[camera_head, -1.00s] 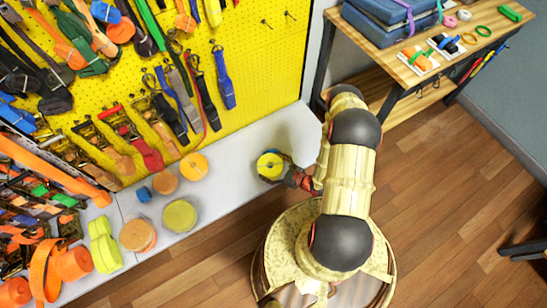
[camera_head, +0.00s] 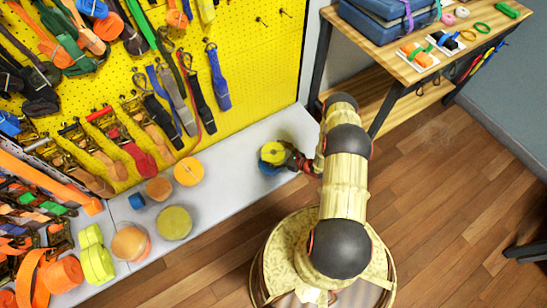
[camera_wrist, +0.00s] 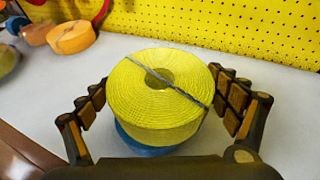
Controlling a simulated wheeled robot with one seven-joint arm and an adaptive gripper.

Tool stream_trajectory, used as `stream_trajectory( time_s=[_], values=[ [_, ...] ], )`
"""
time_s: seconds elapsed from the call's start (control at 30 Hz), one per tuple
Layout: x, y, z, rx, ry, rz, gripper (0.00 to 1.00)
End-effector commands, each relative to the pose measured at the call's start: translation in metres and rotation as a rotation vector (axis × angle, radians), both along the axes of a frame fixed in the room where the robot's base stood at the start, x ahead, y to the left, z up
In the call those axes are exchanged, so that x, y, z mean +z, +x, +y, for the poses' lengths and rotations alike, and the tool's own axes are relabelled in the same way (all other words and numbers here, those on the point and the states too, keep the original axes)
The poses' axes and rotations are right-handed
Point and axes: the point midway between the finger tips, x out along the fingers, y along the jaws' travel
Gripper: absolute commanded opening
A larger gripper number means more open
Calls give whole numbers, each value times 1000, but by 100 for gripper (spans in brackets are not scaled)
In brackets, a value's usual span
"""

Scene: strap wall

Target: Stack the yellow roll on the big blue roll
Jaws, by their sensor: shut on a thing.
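The yellow roll (camera_wrist: 155,95) is between the two fingers of my gripper (camera_wrist: 165,103) in the wrist view, its flat top facing up with a dark strand across it. My gripper is shut on it. In the head view the yellow roll (camera_head: 273,152) shows over the bench, with my gripper (camera_head: 290,157) coming from the right. The blue roll (camera_wrist: 150,144) shows below the yellow one, mostly hidden by it; a blue part also shows in the head view (camera_head: 267,169). I cannot tell whether the two rolls touch.
Several other rolls stand on the white bench (camera_head: 235,178) to the left, including an orange one (camera_head: 188,171) and an olive one (camera_head: 174,223). The yellow pegboard (camera_head: 265,75) with hanging straps rises behind. The bench between the rolls is clear.

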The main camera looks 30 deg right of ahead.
Motion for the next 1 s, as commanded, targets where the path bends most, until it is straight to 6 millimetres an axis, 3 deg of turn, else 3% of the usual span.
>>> stream_trajectory(
  time_s=[0.2,0.6,0.63,0.8,1.0],
  values=[
    [-32,1,-1,0,0,0,52],
    [-36,1,-1,0,-1,0,52],
    [-37,1,-1,0,0,1,90],
    [-36,1,-1,0,0,1,99],
    [-36,0,-1,0,0,1,100]
  ],
)
